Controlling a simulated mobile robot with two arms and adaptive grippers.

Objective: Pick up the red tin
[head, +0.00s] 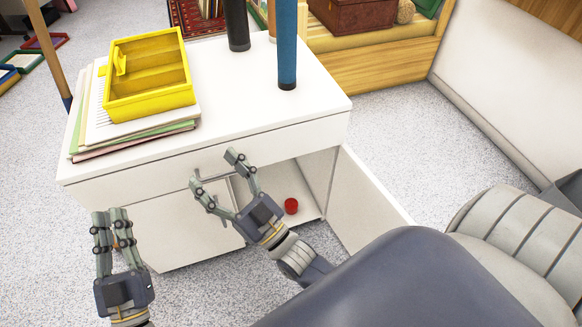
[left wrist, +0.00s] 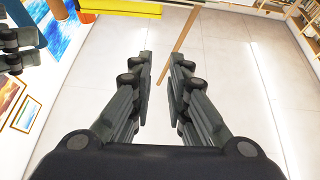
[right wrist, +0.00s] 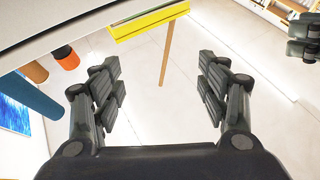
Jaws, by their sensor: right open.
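The small red tin (head: 291,206) stands on the floor of the open compartment of the white cabinet (head: 315,100). It shows only in the head view. My right gripper (head: 215,169) is open and empty in front of the cabinet, up and to the left of the tin in the picture, apart from it. Its spread fingers also show in the right wrist view (right wrist: 159,75). My left gripper (head: 110,214) is near the cabinet's front left corner, far from the tin. In the left wrist view (left wrist: 162,58) its fingers stand apart with a narrow gap and nothing between them.
An open white door (head: 362,190) stands at the right of the compartment. A closed door (head: 185,225) is on the left. On the cabinet top are a yellow tray (head: 150,108) on papers (head: 90,135), a blue cylinder (head: 287,50) and a dark cylinder (head: 237,25).

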